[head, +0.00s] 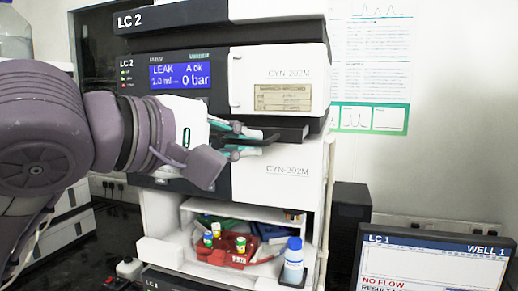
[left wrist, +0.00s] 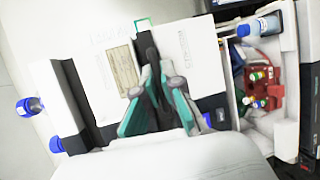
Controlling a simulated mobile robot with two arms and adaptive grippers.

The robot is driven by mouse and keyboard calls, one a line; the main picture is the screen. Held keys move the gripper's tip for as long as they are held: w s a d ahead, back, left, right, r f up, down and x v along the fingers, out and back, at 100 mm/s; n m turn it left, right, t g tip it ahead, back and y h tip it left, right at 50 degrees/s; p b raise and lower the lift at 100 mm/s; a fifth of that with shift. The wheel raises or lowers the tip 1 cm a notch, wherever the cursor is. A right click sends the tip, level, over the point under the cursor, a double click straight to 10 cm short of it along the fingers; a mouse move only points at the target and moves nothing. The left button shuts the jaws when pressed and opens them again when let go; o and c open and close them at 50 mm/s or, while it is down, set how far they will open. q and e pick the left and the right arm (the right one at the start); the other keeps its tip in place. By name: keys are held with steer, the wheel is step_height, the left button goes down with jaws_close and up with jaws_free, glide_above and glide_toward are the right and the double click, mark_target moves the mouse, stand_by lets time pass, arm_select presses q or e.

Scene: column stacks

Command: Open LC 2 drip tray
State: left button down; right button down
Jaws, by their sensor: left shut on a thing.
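The LC 2 stack (head: 280,55) stands in the middle of the head view. Its dark drip tray (head: 288,133) sits between the two white CYN-202M modules, with a front lip standing out from them. My left gripper (head: 256,140) is shut on the tray's lip from the left. In the left wrist view, turned on its side, the teal-padded fingers (left wrist: 160,92) close at the dark tray (left wrist: 147,45). The fingers hide part of the lip. How far the tray is out is hard to tell. My right gripper is not in view.
Below is an open bay with a red vial holder (head: 229,249) and a blue-capped bottle (head: 293,262). A blue display (head: 180,76) reads LEAK and 0 bar. An LC 1 monitor (head: 433,262) stands at lower right. The space right of the stack is clear at tray height.

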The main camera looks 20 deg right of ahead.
arm_select(q)
steer(key=s+a, duration=0.2)
steer(key=s, duration=0.2)
steer(key=shift+s+a+b, duration=0.1)
steer(key=shift+a+b, duration=0.2)
steer(key=shift+a, duration=0.1)
steer(key=c, duration=1.6)
jaws_free()
steer(key=shift+a, duration=0.1)
steer(key=v, duration=1.1)
steer(key=shift+s+a+r, duration=0.1)
steer(key=shift+s+a, duration=0.15)
steer(key=shift+a, duration=0.1)
